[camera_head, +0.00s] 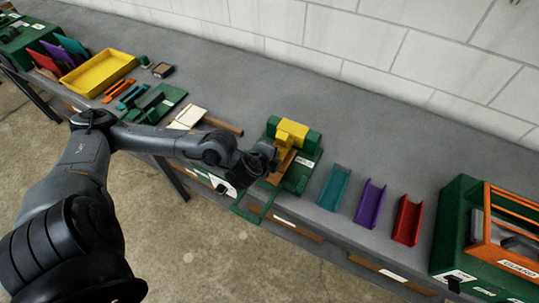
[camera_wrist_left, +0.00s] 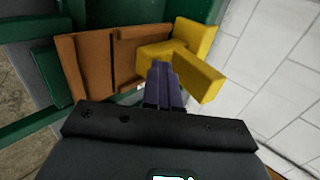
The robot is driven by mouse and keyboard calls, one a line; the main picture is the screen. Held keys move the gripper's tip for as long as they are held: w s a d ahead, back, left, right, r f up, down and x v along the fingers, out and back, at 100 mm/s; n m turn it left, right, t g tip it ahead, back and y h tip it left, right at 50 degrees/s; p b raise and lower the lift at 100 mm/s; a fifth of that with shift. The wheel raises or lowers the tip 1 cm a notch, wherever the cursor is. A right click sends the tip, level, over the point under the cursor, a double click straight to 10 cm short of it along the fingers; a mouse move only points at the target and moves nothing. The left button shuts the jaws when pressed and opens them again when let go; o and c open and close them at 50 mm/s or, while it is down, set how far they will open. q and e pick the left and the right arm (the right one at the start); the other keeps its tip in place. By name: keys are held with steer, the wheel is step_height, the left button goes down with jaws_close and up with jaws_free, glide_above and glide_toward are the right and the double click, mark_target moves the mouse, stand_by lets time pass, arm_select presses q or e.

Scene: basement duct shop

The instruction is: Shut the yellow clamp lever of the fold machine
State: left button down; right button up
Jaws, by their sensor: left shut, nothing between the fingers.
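The green fold machine (camera_head: 300,178) stands on the bench near the middle of the head view, with its yellow clamp lever (camera_head: 292,132) at the top back. In the left wrist view the yellow lever (camera_wrist_left: 205,72) lies just beyond and right of my left gripper's fingertips. A brown sheet (camera_wrist_left: 92,62) lies on the machine beside the lever. My left gripper (camera_head: 274,156) is over the machine, right at the lever. Its fingers (camera_wrist_left: 162,72) are shut with nothing between them. I cannot tell whether they touch the lever. My right gripper is not in view.
Teal (camera_head: 334,187), purple (camera_head: 370,203) and red (camera_head: 407,220) channels lie right of the machine. A green and orange guarded machine (camera_head: 490,240) stands at far right. A yellow tray (camera_head: 98,72) and small tools lie at left. A block wall (camera_head: 400,50) runs behind the bench.

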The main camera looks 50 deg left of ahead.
arm_select(q)
steer(key=shift+f, duration=0.3)
steer(key=shift+s+f+b, duration=0.15)
steer(key=shift+f+b, duration=0.05)
steer(key=shift+b, duration=0.1)
steer(key=w+r+p+v, duration=0.1)
steer(key=r+p+v, duration=0.1)
steer(key=p+v, duration=0.7)
step_height(320, 180, up, 3)
steer(key=shift+s+d+f, duration=0.15)
steer(key=shift+s+d, duration=0.15)
steer(key=shift+s, duration=0.7)
